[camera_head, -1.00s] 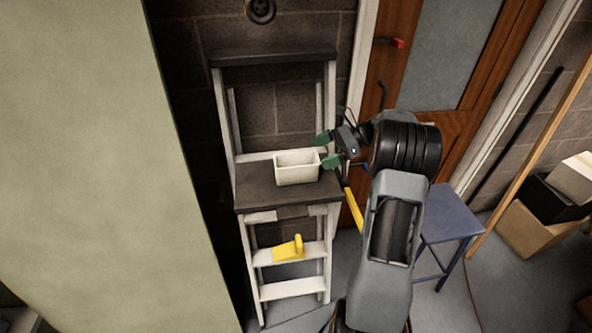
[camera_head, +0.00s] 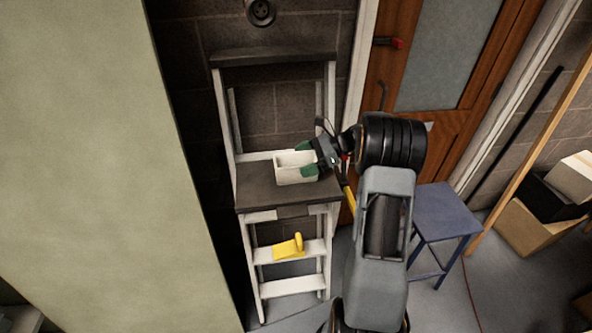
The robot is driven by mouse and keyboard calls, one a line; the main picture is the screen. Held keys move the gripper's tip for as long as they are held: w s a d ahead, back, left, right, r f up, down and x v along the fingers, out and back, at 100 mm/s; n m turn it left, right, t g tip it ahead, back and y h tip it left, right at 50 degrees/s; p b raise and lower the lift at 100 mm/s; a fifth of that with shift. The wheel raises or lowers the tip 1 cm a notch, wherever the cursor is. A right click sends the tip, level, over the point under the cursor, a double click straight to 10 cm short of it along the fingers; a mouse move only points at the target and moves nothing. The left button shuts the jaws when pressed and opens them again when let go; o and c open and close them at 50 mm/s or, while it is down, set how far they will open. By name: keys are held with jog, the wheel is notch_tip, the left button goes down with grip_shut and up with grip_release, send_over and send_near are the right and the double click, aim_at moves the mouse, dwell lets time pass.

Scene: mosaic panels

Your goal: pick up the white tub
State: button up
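The white tub (camera_head: 289,172) stands upright on the dark top platform (camera_head: 262,197) of a stepladder. My gripper (camera_head: 306,159) comes in from the right at the tub's right end. Its two green fingertips are apart, one at the far side of the tub's rim and one at the right end on the near side. The fingers overlap the right part of the tub in this view. I cannot tell whether they touch it.
A yellow tool (camera_head: 289,247) lies on a lower step of the ladder. A wooden door (camera_head: 455,125) is behind my arm. Cardboard boxes (camera_head: 540,225) are at the far right. A pale green wall (camera_head: 90,170) fills the left.

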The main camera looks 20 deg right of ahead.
jog(key=c, duration=0.9)
jog(key=shift+r, duration=0.15)
